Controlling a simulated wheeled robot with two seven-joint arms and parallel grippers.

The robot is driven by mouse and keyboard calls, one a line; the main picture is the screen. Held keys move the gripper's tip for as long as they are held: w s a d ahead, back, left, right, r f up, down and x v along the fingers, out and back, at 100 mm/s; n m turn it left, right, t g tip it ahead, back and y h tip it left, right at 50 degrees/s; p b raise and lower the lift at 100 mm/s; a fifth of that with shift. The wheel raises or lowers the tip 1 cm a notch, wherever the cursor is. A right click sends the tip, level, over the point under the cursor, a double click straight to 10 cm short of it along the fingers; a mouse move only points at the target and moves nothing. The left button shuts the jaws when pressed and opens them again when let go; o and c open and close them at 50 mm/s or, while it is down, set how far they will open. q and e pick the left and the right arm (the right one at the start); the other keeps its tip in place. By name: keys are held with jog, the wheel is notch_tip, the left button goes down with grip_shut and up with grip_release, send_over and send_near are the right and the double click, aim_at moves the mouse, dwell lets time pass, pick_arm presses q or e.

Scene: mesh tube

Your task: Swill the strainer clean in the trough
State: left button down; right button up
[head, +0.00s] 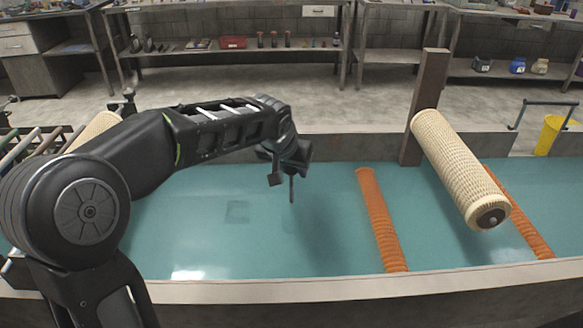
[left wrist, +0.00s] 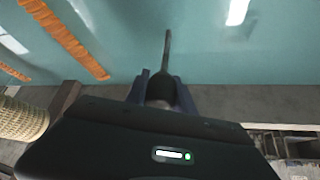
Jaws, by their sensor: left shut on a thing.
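The trough (head: 240,237) is wide and filled with blue-green water. A cream mesh tube (head: 452,165), which looks like the strainer, slants above the water at right, with a dark cap at its near end. It also shows at the left edge of the left wrist view (left wrist: 22,120). My left gripper (head: 287,172) is over the middle of the trough, well left of this tube. It is shut on a thin dark rod (left wrist: 167,52) that points down toward the water; whether its tip touches is unclear. My right gripper is not in view.
Orange ribbed strips (head: 383,220) lie in the trough at right. A brown post (head: 427,95) stands at the trough's far edge beside the tube. Another cream tube (head: 96,130) is partly hidden behind my left arm. A yellow bucket (head: 552,135) is at far right.

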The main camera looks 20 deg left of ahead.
pick_arm(q)
jog(key=shift+s+a, duration=0.45)
jog(key=shift+a, duration=0.45)
jog(key=shift+s+a, duration=0.4)
jog(key=shift+a, duration=0.5)
jog(key=shift+s+a, duration=0.45)
jog(key=shift+a, duration=0.45)
jog(key=shift+w+d, duration=0.45)
jog(key=shift+d, duration=0.45)
jog(key=shift+w+d, duration=0.4)
jog(key=shift+d, duration=0.55)
jog(key=shift+w+d, duration=0.45)
jog(key=shift+d, duration=0.45)
jog(key=shift+a+b, duration=0.1)
jog(key=shift+b, duration=0.2)
jog(key=s+a, duration=0.1)
jog(key=a, duration=0.2)
jog(key=s+a, duration=0.1)
jog(key=a, duration=0.1)
jog(key=shift+s+a, duration=0.15)
jog(key=shift+s, duration=0.15)
